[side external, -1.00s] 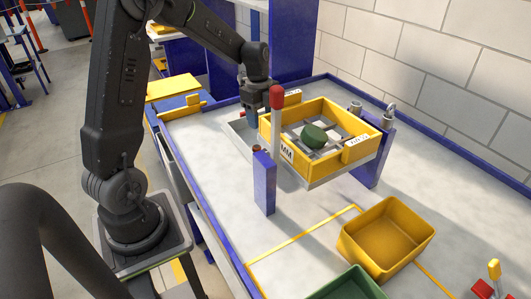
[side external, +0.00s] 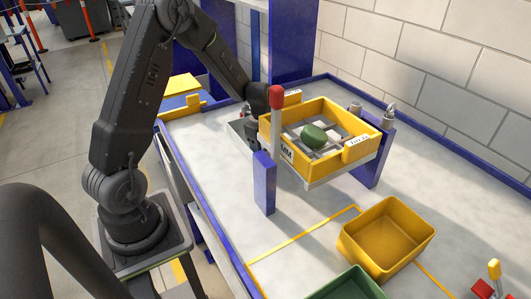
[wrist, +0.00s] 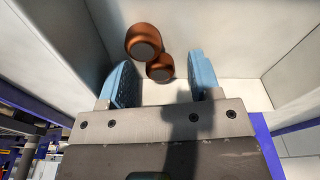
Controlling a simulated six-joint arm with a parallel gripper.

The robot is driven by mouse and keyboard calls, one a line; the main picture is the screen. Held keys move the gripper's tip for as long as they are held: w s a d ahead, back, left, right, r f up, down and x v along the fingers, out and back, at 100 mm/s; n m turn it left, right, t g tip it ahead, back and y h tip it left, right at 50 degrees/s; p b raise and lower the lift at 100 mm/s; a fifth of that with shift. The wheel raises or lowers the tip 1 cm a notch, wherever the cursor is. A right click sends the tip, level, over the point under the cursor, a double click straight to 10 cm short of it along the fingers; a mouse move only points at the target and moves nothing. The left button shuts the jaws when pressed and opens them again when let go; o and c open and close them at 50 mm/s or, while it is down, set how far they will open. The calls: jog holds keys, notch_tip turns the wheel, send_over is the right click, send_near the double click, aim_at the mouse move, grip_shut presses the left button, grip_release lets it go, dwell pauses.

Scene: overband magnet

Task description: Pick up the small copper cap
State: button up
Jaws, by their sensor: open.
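Two copper caps lie touching or nearly touching in a pale, walled tray in the wrist view. The smaller copper cap (wrist: 160,70) is nearer my gripper, and the larger copper cap (wrist: 142,38) is just beyond it to the upper left. My gripper (wrist: 162,61) is open, with one blue finger on each side of the smaller cap. I see a gap between each finger and this cap; neither finger is closed on it. In the side view my gripper is low at the pale tray (side external: 237,128), partly hidden by the yellow box, and I cannot see the caps.
A yellow box (side external: 352,153) holding a dark green lump (side external: 313,135) stands right beside my gripper. A red-topped post (side external: 275,95) and a blue post (side external: 264,182) stand in front. An empty yellow bin (side external: 387,238) is at the lower right. The tray walls rise close around my fingers.

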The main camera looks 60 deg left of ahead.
jog(key=c, duration=1)
jog(key=shift+r, duration=0.1)
